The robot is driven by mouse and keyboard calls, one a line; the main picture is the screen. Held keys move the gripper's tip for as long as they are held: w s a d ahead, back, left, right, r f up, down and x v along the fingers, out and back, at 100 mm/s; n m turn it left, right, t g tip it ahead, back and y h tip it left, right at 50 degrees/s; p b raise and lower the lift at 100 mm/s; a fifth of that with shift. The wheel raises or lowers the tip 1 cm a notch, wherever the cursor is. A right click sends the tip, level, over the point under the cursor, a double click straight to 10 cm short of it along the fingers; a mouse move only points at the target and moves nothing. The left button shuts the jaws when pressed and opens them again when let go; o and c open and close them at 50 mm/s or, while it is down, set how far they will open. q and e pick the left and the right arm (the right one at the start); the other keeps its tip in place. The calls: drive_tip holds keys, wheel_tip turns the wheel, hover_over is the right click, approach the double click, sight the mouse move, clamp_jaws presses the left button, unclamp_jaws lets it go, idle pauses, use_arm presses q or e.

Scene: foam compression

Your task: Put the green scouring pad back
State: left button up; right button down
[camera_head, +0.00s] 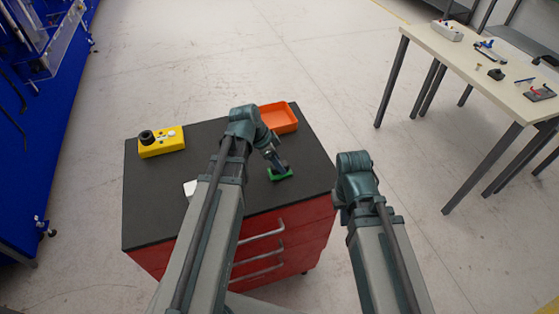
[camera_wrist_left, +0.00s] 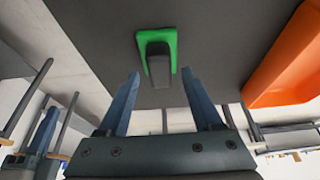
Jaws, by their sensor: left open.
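The green scouring pad (camera_head: 284,177) lies on the dark top of the red cabinet, towards its right side. In the left wrist view the green pad (camera_wrist_left: 157,34) has a dark grey block (camera_wrist_left: 158,70) on it or in front of it. My left gripper (camera_head: 275,158) is just above and beside the pad. In the left wrist view its two blue fingers (camera_wrist_left: 163,98) are spread apart, with nothing between the tips, and the pad is ahead of them. My right arm is at the right of the cabinet, its gripper hidden.
An orange tray (camera_head: 292,126) stands at the back right of the cabinet top (camera_head: 150,205). A yellow box with a black knob (camera_head: 163,146) is at the back left. A white item (camera_head: 190,187) is partly hidden by my left arm. A table (camera_head: 440,50) stands far right.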

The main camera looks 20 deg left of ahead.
use_arm(q)
drive_tip(key=p+v, duration=0.9)
drive_tip(key=v, duration=0.1)
drive_tip(key=s+d+f+n+g+y, duration=0.1)
drive_tip(key=s+d+n+y, duration=0.4)
drive_tip(key=s+d, duration=0.6)
drive_tip(key=d+n+g, duration=0.1)
drive_tip(key=d+n, duration=0.1)
drive_tip(key=d, duration=0.1)
drive_tip(key=shift+s+d+f+g+b, duration=0.2)
drive_tip(key=shift+s+g+b, duration=0.1)
drive_tip(key=shift+s+g, duration=0.1)
